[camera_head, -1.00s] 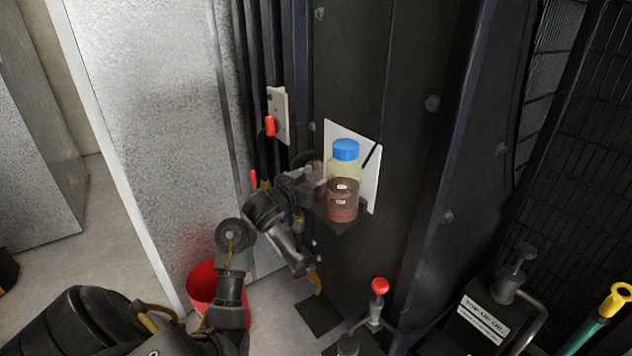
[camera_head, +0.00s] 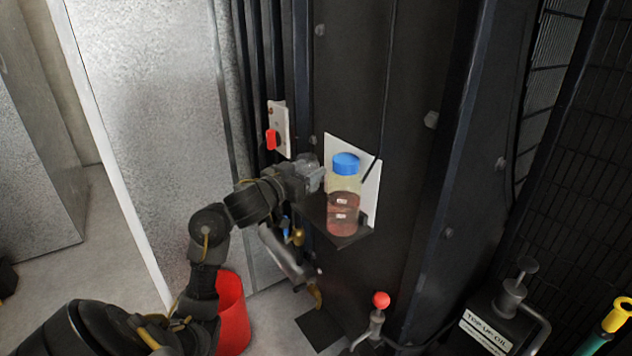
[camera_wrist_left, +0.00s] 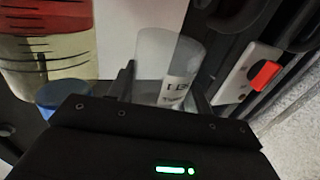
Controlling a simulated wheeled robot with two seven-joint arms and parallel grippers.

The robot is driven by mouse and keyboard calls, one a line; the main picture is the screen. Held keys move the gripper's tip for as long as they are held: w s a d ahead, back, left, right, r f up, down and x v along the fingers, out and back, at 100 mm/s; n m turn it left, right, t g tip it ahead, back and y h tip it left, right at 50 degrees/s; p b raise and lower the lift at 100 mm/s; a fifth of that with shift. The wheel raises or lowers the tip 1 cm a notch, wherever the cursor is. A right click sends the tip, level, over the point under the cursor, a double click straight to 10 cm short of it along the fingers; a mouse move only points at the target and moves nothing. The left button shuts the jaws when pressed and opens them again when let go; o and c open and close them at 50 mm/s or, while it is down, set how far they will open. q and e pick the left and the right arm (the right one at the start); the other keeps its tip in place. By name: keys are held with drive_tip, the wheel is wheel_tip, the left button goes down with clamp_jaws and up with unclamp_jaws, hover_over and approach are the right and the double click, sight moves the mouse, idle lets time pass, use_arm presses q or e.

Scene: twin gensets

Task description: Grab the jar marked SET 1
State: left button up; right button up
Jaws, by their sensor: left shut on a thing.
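The SET 1 jar is a small clear, see-through jar (camera_head: 315,178). In the left wrist view it stands between my fingers (camera_wrist_left: 168,68), and its white label reads upside down with a "1", partly cut off. My left gripper (camera_head: 311,174) is shut on it, just left of a bottle. That bottle (camera_head: 343,208) has a blue cap and reddish-brown liquid and stands upright on a small dark shelf (camera_head: 352,240). The bottle also shows in the left wrist view (camera_wrist_left: 50,50). I cannot tell whether the jar still touches the shelf.
A white plate with a red switch (camera_head: 273,139) is on the dark panel to the left. A white card (camera_head: 371,190) is behind the bottle. A red bucket (camera_head: 234,315) stands below my left arm. A red knob (camera_head: 381,300) stands below the shelf. Open floor lies at left.

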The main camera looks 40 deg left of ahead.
use_arm(q)
drive_tip(key=s+r+p, duration=0.1)
drive_tip(key=s+r, duration=0.1)
drive_tip(key=s, duration=0.3)
drive_tip(key=s+d+r+p, duration=0.1)
drive_tip(key=s+r, duration=0.2)
drive_tip(key=s, duration=0.2)
drive_tip(key=shift+s+r+p, duration=0.15)
drive_tip(key=shift+r+p, duration=0.1)
drive_tip(key=shift+p, duration=0.15)
